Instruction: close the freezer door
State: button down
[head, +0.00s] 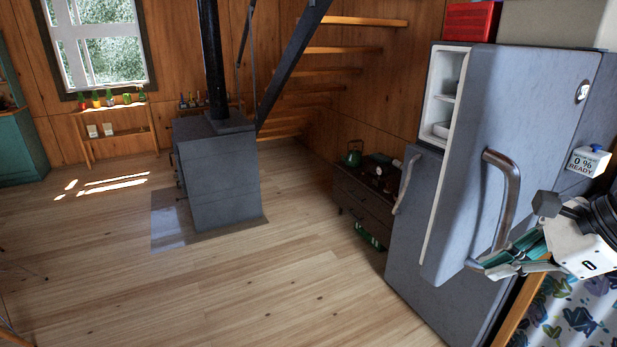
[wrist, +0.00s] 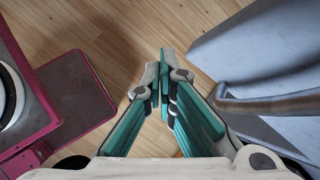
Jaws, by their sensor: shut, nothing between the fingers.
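The freezer door (head: 468,170) is the grey-blue upper door of the fridge-freezer. It stands ajar, and the white inside (head: 440,95) with its shelves shows past its left edge. Its curved metal handle (head: 510,190) is on the front face. My gripper (head: 483,267) is at the handle's lower end in the head view, fingers together and empty. In the wrist view, my gripper (wrist: 164,58) is shut, with the handle (wrist: 275,104) and door (wrist: 265,45) to its right. Whether the fingers touch the handle is unclear.
The lower door (head: 415,235) of the appliance looks closed. A low dark cabinet (head: 360,195) stands left of it, and a grey stove (head: 215,175) farther left. A patterned cloth (head: 580,315) lies below my gripper. The wooden floor (head: 270,290) is clear in front.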

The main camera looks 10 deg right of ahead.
jog(key=d+m+t, duration=0.2)
jog(key=d+m, duration=0.5)
jog(key=d, duration=0.1)
send_near(452, 264)
notch_tip(452, 264, down, 4)
jog(key=w+a, duration=0.1)
jog(key=shift+w+a+r+h+b, duration=0.1)
jog(key=shift+w+a+h+b, duration=0.1)
jog(key=shift+w, duration=0.2)
jog(key=shift+w+a+r+h+b, duration=0.1)
jog(key=shift+w+a+b, duration=0.1)
jog(key=shift+w, duration=0.25)
